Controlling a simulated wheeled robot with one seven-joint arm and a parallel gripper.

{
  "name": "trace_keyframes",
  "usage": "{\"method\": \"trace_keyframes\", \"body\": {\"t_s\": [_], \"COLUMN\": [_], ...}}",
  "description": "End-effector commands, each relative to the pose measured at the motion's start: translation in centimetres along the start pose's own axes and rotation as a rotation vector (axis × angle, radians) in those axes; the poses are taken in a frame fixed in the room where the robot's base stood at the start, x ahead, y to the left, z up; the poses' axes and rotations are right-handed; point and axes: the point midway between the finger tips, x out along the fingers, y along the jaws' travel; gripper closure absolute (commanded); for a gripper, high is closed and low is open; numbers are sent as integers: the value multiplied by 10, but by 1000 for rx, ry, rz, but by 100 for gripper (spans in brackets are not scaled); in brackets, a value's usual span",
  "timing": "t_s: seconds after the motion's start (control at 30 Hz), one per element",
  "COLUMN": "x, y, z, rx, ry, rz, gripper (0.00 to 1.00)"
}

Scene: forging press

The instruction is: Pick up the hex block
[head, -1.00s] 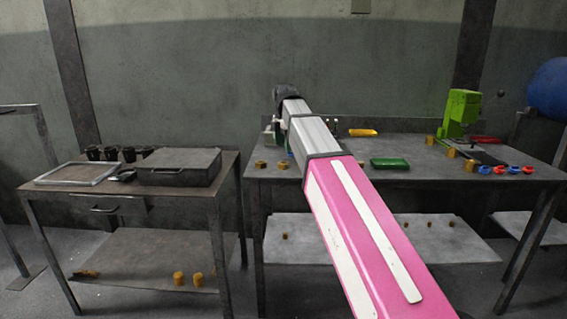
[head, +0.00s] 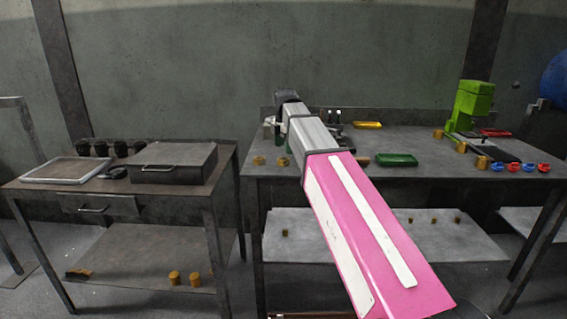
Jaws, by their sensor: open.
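Several small brass-coloured blocks stand on the right table. Two of them, a left block (head: 259,160) and a right block (head: 283,161), sit near its front left edge and look many-sided. They are too small for me to tell which is the hex block. My pink and grey arm reaches over the table just right of this pair. Its dark far joint is above the table's back left part. My gripper is hidden beyond or below the arm, so its place relative to the blocks does not show.
The right table (head: 330,172) also holds a green tray (head: 397,160), a yellow tray (head: 368,125), a green press (head: 470,106) and small red and blue items. More brass blocks stand by the press and on the lower shelves. The left table (head: 45,200) carries a dark box (head: 172,166).

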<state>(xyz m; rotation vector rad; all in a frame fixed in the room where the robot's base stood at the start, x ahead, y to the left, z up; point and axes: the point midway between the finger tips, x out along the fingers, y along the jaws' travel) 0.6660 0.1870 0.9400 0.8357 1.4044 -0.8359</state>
Motion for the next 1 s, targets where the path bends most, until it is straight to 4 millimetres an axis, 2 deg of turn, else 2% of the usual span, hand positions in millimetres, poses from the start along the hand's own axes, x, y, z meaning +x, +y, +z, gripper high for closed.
{"method": "trace_keyframes", "body": {"t_s": [0.17,0.5,0.77,0.93,0.97,1.0], "x": [10,50,53,53,53,53], "y": [0,0,0,0,0,0], "z": [0,1,1,1,1,1], "rx": [0,0,0,0,0,0], "ry": [0,0,0,0,0,0], "rz": [0,-1,1,0,0,0], "gripper": [23,23,23,79,87,87]}}
